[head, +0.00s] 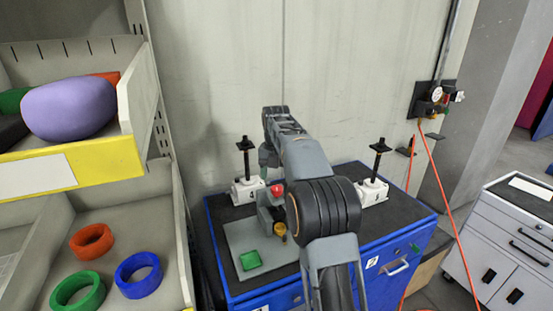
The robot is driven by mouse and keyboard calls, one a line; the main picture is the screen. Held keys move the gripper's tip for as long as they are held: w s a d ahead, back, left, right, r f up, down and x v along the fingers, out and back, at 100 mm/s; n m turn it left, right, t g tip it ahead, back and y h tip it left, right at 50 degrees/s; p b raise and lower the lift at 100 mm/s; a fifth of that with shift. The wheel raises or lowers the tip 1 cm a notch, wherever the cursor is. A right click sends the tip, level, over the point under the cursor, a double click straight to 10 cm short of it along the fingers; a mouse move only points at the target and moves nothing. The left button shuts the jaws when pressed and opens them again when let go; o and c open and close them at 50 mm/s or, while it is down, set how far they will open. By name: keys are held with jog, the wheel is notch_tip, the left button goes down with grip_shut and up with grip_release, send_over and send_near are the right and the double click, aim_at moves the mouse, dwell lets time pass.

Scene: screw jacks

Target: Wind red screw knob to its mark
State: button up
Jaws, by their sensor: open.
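A small red knob (277,188) shows on the blue cabinet's top, just left of my arm's elbow. It sits by a grey block-like part (266,203), and its lower side is partly hidden. I cannot make out a mark. My arm reaches over the cabinet toward the wall. My gripper (266,157) is at its far end, behind and above the red knob and apart from it in the picture. The gripper is open, with its fingers small and partly hidden by the arm. I see nothing held in it.
A white-based jack with a black screw (247,188) stands at left, another (373,189) at right. Shelves (150,95) stand close at left. An orange hose (443,205) hangs at right.

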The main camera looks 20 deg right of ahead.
notch_tip(320, 180, up, 7)
dwell(0.3)
dwell(0.5)
